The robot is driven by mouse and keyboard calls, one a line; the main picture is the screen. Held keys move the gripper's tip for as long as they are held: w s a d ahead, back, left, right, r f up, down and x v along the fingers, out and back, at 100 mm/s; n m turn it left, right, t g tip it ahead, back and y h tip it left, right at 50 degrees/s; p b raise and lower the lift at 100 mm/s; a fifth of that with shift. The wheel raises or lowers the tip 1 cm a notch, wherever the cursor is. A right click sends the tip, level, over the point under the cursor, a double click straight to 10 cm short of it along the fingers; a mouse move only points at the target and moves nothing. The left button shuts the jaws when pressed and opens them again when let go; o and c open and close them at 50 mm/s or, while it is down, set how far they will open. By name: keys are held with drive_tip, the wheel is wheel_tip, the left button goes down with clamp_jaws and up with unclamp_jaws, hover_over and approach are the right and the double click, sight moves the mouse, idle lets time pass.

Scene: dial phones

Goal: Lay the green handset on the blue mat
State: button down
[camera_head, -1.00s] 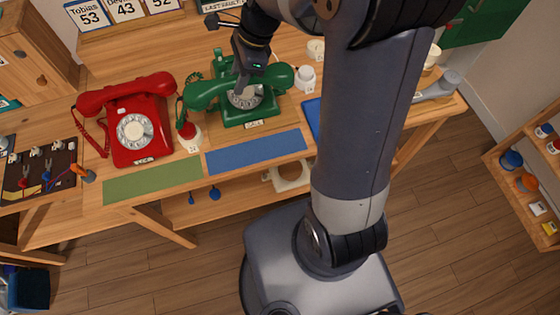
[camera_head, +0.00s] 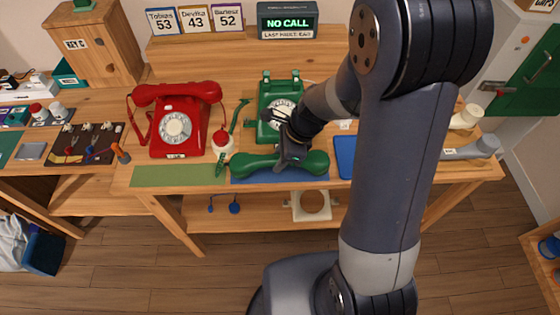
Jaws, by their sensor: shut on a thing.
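The green handset (camera_head: 253,164) lies lengthwise over the blue mat (camera_head: 280,178), in front of the green dial phone (camera_head: 277,110). My gripper (camera_head: 290,160) is shut on the middle of the handset, from above. I cannot tell whether the handset touches the mat or is held just above it. The green phone's cradle is empty, and a green cord (camera_head: 238,117) runs along its left side. The gripper's fingertips are partly hidden by the wrist and handset.
A red dial phone (camera_head: 177,125) with its handset on stands left, behind a green mat (camera_head: 178,176). A blue tray-like pad (camera_head: 345,156) lies right of my gripper. A screen (camera_head: 288,22) reads "NO CALL".

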drive_tip(key=shift+f, duration=0.65)
drive_tip(key=shift+f, duration=0.15)
drive_tip(key=c, duration=1.1)
unclamp_jaws()
drive_tip(key=shift+d+r, duration=0.1)
drive_tip(key=shift+r, duration=0.25)
drive_tip(key=p+v, duration=0.1)
drive_tip(key=v, duration=1)
drive_tip(key=shift+d+r, duration=0.15)
drive_tip(key=shift+r, duration=0.1)
